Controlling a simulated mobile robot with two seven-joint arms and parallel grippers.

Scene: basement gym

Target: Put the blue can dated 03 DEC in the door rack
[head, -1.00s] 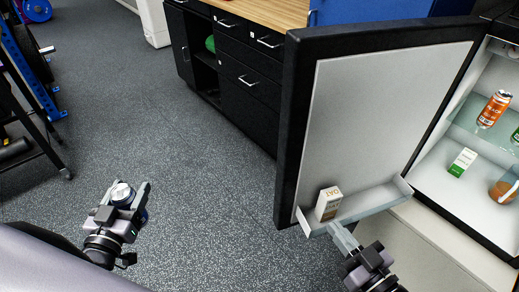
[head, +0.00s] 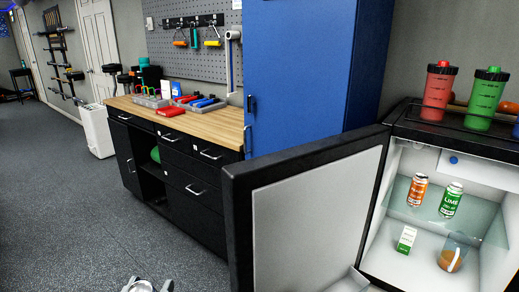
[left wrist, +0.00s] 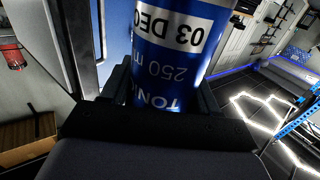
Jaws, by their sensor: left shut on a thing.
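The blue can (left wrist: 180,45) fills the upper middle of the left wrist view. Its white band reads 03 DEC, upside down, with 250 ml and TONIC lettering. My left gripper (left wrist: 160,92) is shut on it. In the head view only the tips of my left gripper (head: 148,287) show at the bottom edge, over the floor and left of the fridge door. The open fridge door (head: 320,205) stands in the lower middle. Only a sliver of its door rack (head: 348,284) shows at the bottom edge; the rest is cut off. My right gripper is out of view.
The fridge holds an orange can (head: 417,190), a green can (head: 451,199), a small carton (head: 406,239) and a glass (head: 453,252). Shaker bottles (head: 436,92) stand on top. A blue cabinet (head: 298,80) and a workbench (head: 205,119) stand behind the door. Floor to the left is clear.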

